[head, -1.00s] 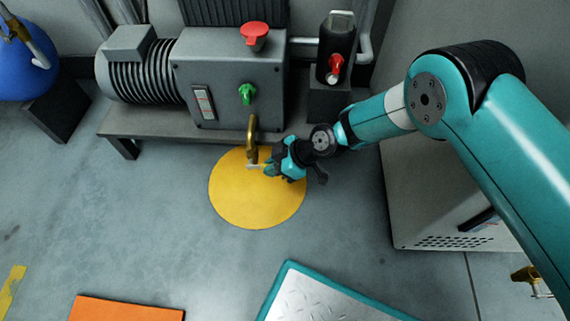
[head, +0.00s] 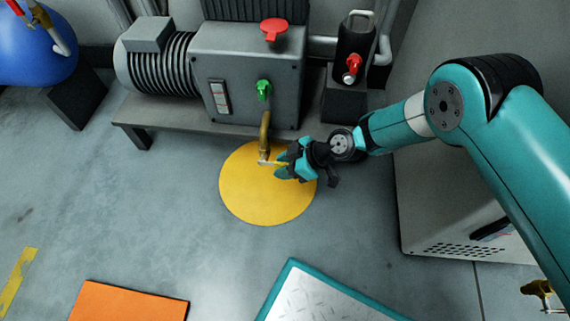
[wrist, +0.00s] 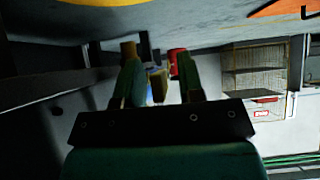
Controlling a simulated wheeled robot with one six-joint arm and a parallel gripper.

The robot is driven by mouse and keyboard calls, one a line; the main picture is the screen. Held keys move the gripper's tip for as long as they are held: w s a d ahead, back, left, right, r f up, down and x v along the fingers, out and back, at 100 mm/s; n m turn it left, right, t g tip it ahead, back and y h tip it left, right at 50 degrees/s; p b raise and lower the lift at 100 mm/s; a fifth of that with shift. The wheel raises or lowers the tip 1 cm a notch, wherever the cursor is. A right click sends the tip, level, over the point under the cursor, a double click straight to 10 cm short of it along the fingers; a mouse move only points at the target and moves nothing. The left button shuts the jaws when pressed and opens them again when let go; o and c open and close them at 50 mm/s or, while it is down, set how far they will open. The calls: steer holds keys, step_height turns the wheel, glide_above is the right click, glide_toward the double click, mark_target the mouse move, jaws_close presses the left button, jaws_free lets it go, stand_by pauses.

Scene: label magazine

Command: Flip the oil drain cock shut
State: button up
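The oil drain cock (head: 265,138) is a brass fitting below the front of the grey pump housing, above a yellow floor disc. Its pale lever (head: 268,162) sticks out roughly level at the lower end, pointing right toward my gripper. My gripper (head: 280,164) is just right of the cock, its teal fingers parted around the lever's end or just short of it; I cannot tell if they touch it. In the wrist view, the fingers (wrist: 158,68) stand apart, with a brass-coloured piece (wrist: 157,84) showing between them and more brass by the left finger.
The low bench (head: 160,112) is behind my gripper.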

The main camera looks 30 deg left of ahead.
mark_target(285, 163)
step_height(285, 163, up, 20)
steer(key=p, duration=1)
